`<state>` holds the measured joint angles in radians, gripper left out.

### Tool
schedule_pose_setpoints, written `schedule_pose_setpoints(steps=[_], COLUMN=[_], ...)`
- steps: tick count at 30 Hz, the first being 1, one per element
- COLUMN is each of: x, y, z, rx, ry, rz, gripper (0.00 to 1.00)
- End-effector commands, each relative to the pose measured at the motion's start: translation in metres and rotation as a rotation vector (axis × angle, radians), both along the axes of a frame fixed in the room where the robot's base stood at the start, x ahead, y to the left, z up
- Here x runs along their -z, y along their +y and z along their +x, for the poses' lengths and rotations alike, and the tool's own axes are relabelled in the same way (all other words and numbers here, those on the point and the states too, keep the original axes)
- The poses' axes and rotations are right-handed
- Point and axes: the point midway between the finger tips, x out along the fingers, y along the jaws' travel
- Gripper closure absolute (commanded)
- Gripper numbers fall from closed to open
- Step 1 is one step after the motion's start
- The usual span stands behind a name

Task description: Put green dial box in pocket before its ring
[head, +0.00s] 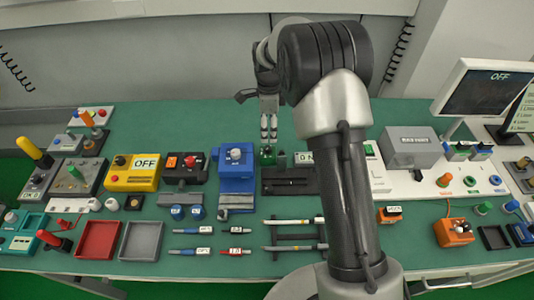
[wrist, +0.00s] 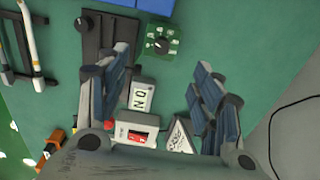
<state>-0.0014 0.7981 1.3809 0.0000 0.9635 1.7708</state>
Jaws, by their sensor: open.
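The green dial box (wrist: 163,42), a small green block with a dark round knob and pale marks, sits beside a black slotted plate in the wrist view. In the head view the green dial box (head: 266,158) shows just below my fingertips, at the back left of that plate. My gripper (head: 268,138) points down above it. In the wrist view my gripper (wrist: 158,85) has its fingers wide apart with nothing held between them. A green ring (head: 469,181) lies on the white panel at right. I cannot make out a pocket in front of it.
The black plate (head: 290,188) lies in front of the green box, with a blue block (head: 236,180) to its left. A white-labelled box (wrist: 143,96) stands close by, near my fingers. Two small dial boxes (head: 459,153) (head: 482,153) stand behind the rings. My arm hides part of the table.

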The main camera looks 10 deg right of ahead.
Motion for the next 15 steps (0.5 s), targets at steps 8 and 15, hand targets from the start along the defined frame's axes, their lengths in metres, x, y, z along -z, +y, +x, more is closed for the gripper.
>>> schedule_pose_setpoints(steps=[8,15], x=[0.062,0.082], y=[0.000,0.000], z=[-0.001,0.000], rx=[-0.001,-0.001], ry=[0.002,-0.001], rz=[0.000,0.000], gripper=[0.40,0.40])
